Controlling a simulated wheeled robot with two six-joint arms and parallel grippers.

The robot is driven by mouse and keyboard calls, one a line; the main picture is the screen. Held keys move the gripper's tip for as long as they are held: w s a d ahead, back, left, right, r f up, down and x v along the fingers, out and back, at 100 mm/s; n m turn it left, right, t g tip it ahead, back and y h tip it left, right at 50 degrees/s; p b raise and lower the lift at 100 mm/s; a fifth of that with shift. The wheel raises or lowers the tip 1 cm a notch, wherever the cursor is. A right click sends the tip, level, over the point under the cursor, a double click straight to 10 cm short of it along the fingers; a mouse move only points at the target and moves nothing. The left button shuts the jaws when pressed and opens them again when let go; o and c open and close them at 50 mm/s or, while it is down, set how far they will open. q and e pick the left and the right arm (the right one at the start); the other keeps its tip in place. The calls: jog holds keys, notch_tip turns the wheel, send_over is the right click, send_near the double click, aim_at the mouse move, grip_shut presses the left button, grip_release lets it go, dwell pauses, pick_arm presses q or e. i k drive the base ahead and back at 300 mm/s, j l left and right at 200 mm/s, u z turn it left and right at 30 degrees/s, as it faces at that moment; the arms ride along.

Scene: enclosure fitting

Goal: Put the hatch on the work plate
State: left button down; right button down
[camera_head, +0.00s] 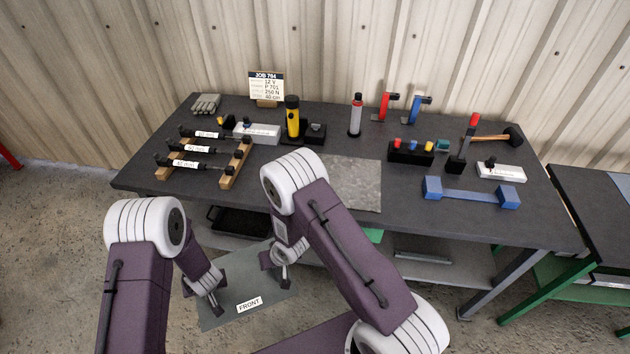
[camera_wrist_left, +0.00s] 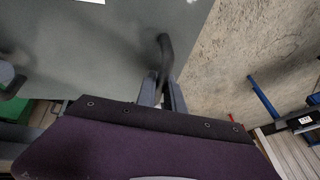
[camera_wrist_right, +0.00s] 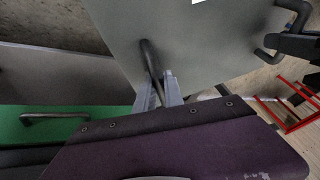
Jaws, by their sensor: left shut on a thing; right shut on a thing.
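The hatch (camera_head: 245,280) is a flat grey panel with a white FRONT label (camera_head: 249,304), held in front of the bench, below its top. My left gripper (camera_head: 212,298) is shut on a dark bar handle at the hatch's left side; the handle (camera_wrist_left: 165,52) shows in the left wrist view. My right gripper (camera_head: 284,272) is shut on the other handle at the right; it shows in the right wrist view (camera_wrist_right: 149,58). A mottled grey plate (camera_head: 352,185), seemingly the work plate, lies bare at the bench's front middle, partly hidden by my right arm.
The dark bench (camera_head: 400,205) carries a rack of labelled dark rods (camera_head: 195,150) at left, a yellow-black tool (camera_head: 292,118) behind, and a blue bar (camera_head: 470,193) right of the plate. A lower shelf (camera_head: 430,262) lies under the bench. A green-framed table (camera_head: 590,215) stands at right.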

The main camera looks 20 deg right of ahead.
aim_at(337, 178)
jog(key=z, duration=1.15)
